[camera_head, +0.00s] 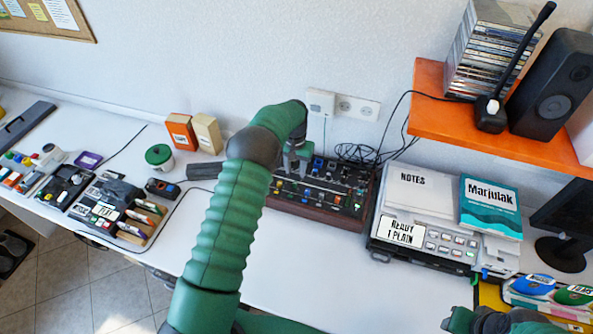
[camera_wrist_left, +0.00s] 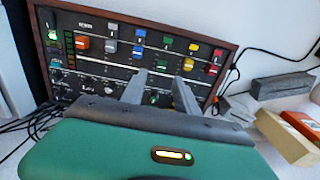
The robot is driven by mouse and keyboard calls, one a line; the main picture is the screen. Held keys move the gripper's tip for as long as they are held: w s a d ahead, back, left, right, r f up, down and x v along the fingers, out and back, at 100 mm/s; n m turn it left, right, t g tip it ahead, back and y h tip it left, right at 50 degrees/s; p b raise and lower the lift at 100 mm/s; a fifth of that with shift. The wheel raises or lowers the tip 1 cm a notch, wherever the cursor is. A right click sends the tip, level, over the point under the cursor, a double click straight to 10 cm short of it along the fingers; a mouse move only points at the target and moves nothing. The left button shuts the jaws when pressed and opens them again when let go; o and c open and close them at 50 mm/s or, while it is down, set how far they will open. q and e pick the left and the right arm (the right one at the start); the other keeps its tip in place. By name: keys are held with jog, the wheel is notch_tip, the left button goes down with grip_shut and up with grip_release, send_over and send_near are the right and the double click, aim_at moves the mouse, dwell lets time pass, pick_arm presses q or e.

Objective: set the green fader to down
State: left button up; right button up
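A wood-sided control console (camera_head: 318,211) with coloured caps and knobs stands against the wall in the head view. It fills the upper left wrist view (camera_wrist_left: 122,22), with orange, white, blue, green, yellow and red caps. A green cap (camera_wrist_left: 167,39) sits in the upper row, beyond the fingertips; I cannot tell for sure if it is the green fader. My left gripper (camera_head: 297,163) is over the console's left part. In the wrist view its two fingers (camera_wrist_left: 160,76) are apart with nothing held between them. A green-lit spot (camera_wrist_left: 154,98) shows between them. Part of my right arm shows at the lower right; its fingers are unclear.
A grey device (camera_head: 380,256) with papers and a teal book (camera_head: 490,208) stands right of the console. An orange shelf (camera_head: 440,119) holds discs and a speaker (camera_head: 556,85) above. Orange and cream boxes (camera_head: 207,134) stand left. Cables lie behind; the table front is clear.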

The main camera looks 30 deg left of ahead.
pick_arm(q)
notch_tip(320, 180, up, 13)
jog(key=p, duration=0.8)
jog(key=shift+a+f, duration=0.15)
jog(key=shift+a, duration=0.05)
jog(key=shift+w+p, duration=0.1)
jog(key=shift+p, duration=0.25)
notch_tip(320, 180, up, 17)
jog(key=b, duration=0.2)
jog(key=shift+f, duration=0.15)
jog(key=shift+c, duration=0.2)
